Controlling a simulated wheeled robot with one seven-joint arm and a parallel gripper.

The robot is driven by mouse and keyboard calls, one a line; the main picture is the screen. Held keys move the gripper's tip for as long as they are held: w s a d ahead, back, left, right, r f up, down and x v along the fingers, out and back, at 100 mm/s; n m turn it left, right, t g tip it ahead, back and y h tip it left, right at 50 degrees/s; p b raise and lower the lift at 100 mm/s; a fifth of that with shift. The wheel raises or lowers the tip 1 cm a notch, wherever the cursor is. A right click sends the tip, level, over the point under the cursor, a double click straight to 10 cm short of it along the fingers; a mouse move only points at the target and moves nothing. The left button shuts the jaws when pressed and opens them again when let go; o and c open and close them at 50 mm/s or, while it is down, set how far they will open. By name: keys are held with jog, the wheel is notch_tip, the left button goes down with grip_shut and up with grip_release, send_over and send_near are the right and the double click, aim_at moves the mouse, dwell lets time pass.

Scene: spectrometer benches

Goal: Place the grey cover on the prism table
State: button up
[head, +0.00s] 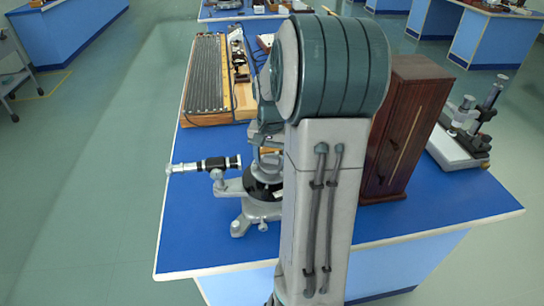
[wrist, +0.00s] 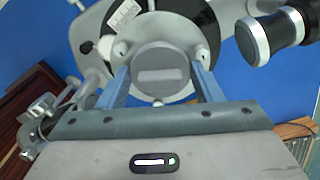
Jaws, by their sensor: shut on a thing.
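In the wrist view my gripper (wrist: 162,60) is shut on the round grey cover (wrist: 160,76), which sits between the two blue fingers. The cover is above the spectrometer's black disc (wrist: 178,20), which carries a white scale label. The prism table cannot be made out; the cover and fingers hide the middle of the instrument. I cannot tell whether the cover touches anything below. In the head view the spectrometer (head: 262,208) stands on the blue bench, its telescope (head: 203,164) pointing left. My arm hides its right side, the gripper and the cover.
A tall dark wooden case (head: 405,125) stands just right of my arm on the blue bench (head: 205,240). A microscope-like instrument (head: 470,125) is further right. A ribbed grey panel (head: 207,75) lies behind the spectrometer. The bench's front left is clear. The telescope's eyepiece (wrist: 270,35) shows close in the wrist view.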

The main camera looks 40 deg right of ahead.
aim_at(271, 158)
jog(key=o, duration=1)
jog(key=shift+f, duration=0.1)
jog(key=shift+c, duration=0.2)
notch_tip(271, 158, up, 11)
jog(key=s+a+f+n+t, duration=0.1)
jog(key=s+a+f+n, duration=0.1)
jog(key=s+a+n, duration=0.2)
jog(key=s+a+f+n+t, duration=0.2)
jog(key=s+a+n, duration=0.3)
jog(key=s+a, duration=0.5)
jog(key=a, duration=0.6)
jog(key=shift+a+n, duration=0.3)
jog(key=shift+a, duration=0.05)
